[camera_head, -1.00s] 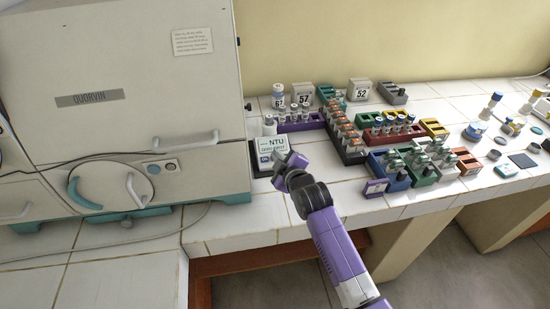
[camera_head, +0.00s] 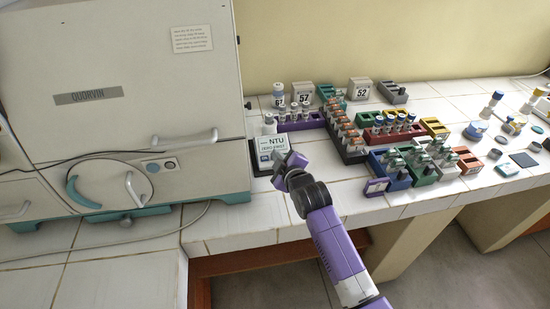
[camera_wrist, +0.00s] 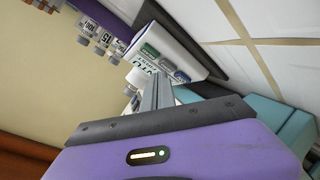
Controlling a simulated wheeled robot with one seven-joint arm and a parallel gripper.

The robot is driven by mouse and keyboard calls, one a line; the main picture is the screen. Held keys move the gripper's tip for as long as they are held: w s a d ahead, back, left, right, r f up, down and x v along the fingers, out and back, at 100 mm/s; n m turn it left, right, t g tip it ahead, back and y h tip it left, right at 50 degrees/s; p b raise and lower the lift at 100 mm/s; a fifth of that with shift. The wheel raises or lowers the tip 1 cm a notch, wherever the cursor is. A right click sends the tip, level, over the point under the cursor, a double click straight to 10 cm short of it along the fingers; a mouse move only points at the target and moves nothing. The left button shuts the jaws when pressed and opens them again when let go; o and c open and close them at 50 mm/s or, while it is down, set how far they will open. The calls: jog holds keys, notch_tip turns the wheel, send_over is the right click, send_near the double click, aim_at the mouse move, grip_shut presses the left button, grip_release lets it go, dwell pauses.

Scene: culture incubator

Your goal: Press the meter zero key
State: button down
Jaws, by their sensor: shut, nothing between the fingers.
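The meter (camera_head: 254,157) is a small box with a white face marked NTU and a dark base, at the left end of the bench beside the incubator. In the wrist view the meter (camera_wrist: 196,50) appears tilted, with a green key (camera_wrist: 150,50), a grey key (camera_wrist: 165,65) and a blue key (camera_wrist: 181,76) in a row. I cannot read which is the zero key. My gripper (camera_head: 291,160) is at the meter's near right side. In the wrist view its fingers (camera_wrist: 160,82) are shut and empty, tips near the keys. Contact cannot be told.
The incubator (camera_head: 120,60) stands left of the meter. A purple rack (camera_head: 300,124) with vials is behind the meter. An orange-capped vial rack (camera_head: 345,135) and several coloured racks stand to the right. Bare tiles (camera_head: 340,200) lie in front.

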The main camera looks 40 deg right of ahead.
jog(key=shift+w+d+f, duration=0.1)
jog(key=shift+f, duration=0.25)
dwell(0.7)
dwell(0.4)
jog(key=shift+s+a+r+p, duration=0.2)
jog(key=shift+s+r+p, duration=0.1)
jog(key=shift+r+p, duration=0.35)
jog(key=shift+r, duration=0.2)
jog(key=shift+s+a+r+p, duration=0.15)
jog(key=shift+s+r+p, duration=0.05)
jog(key=shift+r+p, duration=0.35)
jog(key=shift+s+a+r+p, duration=0.1)
jog(key=shift+s+r+p, duration=0.05)
jog(key=shift+r+p, duration=0.35)
jog(key=shift+s+a+r+p, duration=0.2)
jog(key=shift+s+r+p, duration=0.1)
jog(key=shift+r+p, duration=0.3)
jog(key=shift+s+a+r+p, duration=0.15)
jog(key=shift+s+r+p, duration=0.15)
jog(key=shift+r+p, duration=0.25)
jog(key=shift+f, duration=0.1)
